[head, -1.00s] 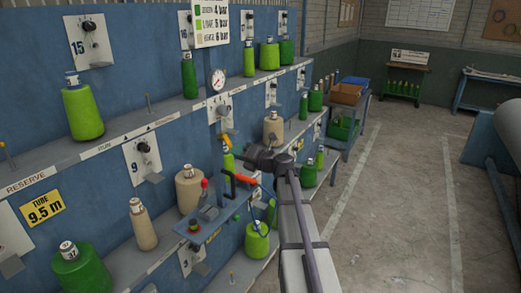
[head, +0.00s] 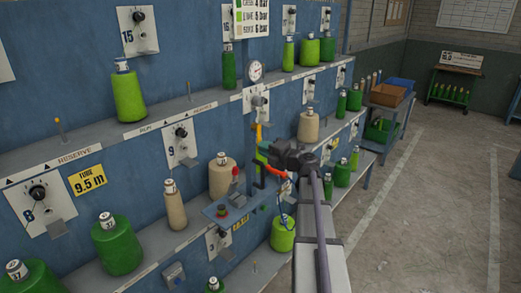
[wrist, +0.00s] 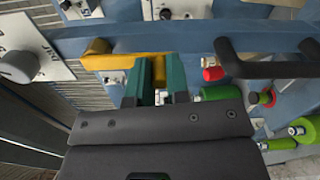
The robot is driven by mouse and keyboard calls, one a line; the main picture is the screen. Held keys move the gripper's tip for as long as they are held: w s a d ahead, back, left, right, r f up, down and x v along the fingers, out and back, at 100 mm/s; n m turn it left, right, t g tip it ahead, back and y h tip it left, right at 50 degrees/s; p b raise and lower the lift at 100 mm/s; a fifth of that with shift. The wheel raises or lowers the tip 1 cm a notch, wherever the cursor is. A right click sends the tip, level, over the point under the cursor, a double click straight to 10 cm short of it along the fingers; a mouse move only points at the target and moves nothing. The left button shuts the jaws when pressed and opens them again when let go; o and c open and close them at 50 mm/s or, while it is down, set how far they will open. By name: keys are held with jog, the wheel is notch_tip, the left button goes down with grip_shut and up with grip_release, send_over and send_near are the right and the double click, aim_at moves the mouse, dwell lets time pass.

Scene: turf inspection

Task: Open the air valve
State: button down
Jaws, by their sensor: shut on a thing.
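A yellow lever (head: 258,133), which looks like the air valve's handle, hangs below a round white gauge (head: 256,71) on the blue rack. In the wrist view the yellow lever (wrist: 105,60) runs from the left to my green fingertips. My gripper (wrist: 158,78) is shut on the lever near its right end. In the head view my gripper (head: 264,154) is at the lever's lower part, partly hidden by my wrist. The valve body behind the lever is hard to make out.
A black handle (wrist: 265,62) is close on the right in the wrist view. Several green and beige weights line the rack shelves. The floor (head: 410,215) at right is clear.

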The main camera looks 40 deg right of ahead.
jog(key=c, duration=1.4)
grip_release()
jog(key=v, duration=1.1)
